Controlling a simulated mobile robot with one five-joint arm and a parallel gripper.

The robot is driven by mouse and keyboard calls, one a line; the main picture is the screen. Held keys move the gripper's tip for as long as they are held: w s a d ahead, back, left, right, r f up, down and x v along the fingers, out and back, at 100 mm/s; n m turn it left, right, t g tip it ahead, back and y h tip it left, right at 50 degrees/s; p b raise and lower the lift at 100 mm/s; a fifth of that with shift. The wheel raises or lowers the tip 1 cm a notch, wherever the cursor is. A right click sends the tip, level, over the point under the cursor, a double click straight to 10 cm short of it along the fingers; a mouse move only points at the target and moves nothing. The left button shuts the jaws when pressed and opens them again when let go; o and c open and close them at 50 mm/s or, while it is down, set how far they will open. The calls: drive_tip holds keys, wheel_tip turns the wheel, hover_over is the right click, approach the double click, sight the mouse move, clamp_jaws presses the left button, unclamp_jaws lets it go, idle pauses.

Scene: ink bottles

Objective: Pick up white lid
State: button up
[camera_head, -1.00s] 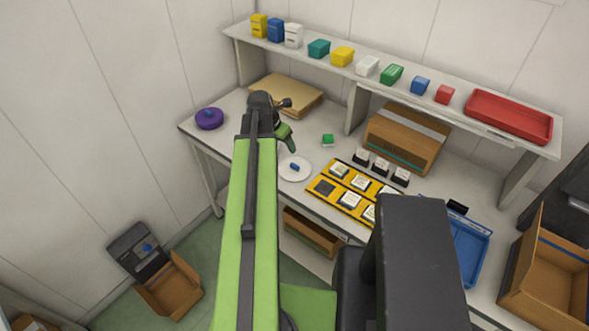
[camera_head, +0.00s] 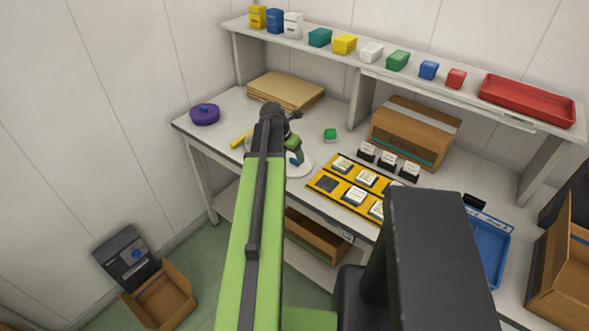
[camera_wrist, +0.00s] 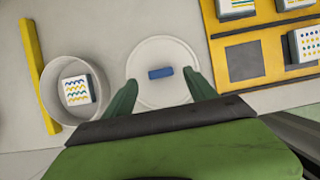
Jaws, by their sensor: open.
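The white lid (camera_wrist: 165,51) is a flat round disc with a blue handle (camera_wrist: 160,72) at its middle. It lies on the worktable and also shows in the head view (camera_head: 303,169), partly covered by my gripper. My gripper (camera_wrist: 162,78) is open and empty. Its two green fingers reach over the lid, one on each side of the blue handle, without closing on it. In the head view my gripper (camera_head: 297,155) points down at the lid; the exact height gap is hard to tell.
Left of the lid stands a round white container (camera_wrist: 47,93) with a patterned white block (camera_wrist: 76,90) inside. A yellow bar (camera_wrist: 38,75) lies beyond it. A yellow tray (camera_wrist: 222,56) with several white blocks is to the right. A small green object (camera_head: 330,134) stands behind.

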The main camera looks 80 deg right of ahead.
sight(295, 160)
drive_tip(key=b+x, duration=0.2)
drive_tip(key=x, duration=0.1)
drive_tip(key=shift+f, duration=0.35)
drive_tip(key=shift+r, duration=0.2)
drive_tip(key=c, duration=1.4)
drive_tip(key=shift+r, duration=0.1)
